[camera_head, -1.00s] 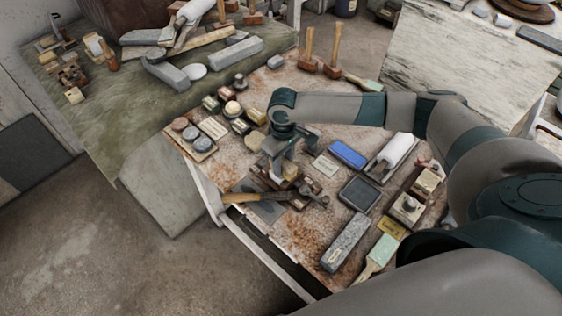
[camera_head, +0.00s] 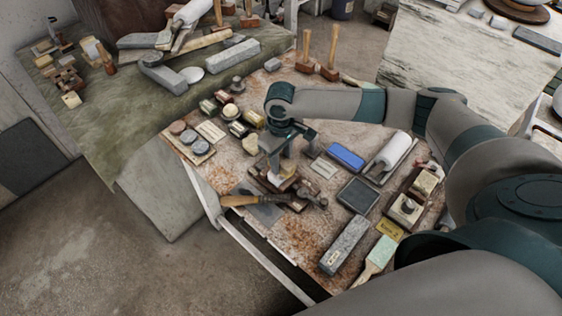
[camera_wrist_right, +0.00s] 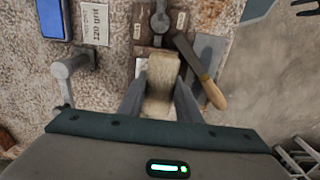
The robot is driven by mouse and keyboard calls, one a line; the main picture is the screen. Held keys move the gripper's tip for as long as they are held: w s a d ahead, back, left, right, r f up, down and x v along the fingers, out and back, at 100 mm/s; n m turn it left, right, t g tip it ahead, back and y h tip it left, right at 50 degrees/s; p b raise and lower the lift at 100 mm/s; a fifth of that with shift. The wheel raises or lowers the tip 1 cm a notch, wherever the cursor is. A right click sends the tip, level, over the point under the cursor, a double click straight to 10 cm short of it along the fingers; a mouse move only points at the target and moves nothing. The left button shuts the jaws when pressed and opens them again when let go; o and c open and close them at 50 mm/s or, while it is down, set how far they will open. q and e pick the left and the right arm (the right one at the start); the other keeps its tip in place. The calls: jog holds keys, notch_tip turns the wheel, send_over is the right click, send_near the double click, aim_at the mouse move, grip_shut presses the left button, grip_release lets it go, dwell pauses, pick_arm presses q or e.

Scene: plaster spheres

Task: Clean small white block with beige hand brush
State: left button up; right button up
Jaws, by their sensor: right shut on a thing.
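My right gripper (camera_head: 280,163) is low over the middle of the worktable. In the right wrist view the right gripper (camera_wrist_right: 160,98) is shut on the beige hand brush (camera_wrist_right: 163,75), which sits between the fingers. The brush (camera_head: 288,168) is small and mostly hidden by the gripper in the head view. A pale patch, likely the small white block (camera_wrist_right: 140,67), shows at the brush's edge; most of it is hidden. Whether brush and block touch cannot be told. My left gripper is not in view.
A blue block (camera_head: 345,155), a dark tray (camera_head: 357,195) and a grey stone bar (camera_head: 344,245) lie to the right. Mallets (camera_head: 331,55) stand behind.

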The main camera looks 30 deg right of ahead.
jog(key=shift+r, duration=0.1)
jog(key=shift+r, duration=1.95)
jog(key=shift+f, duration=0.1)
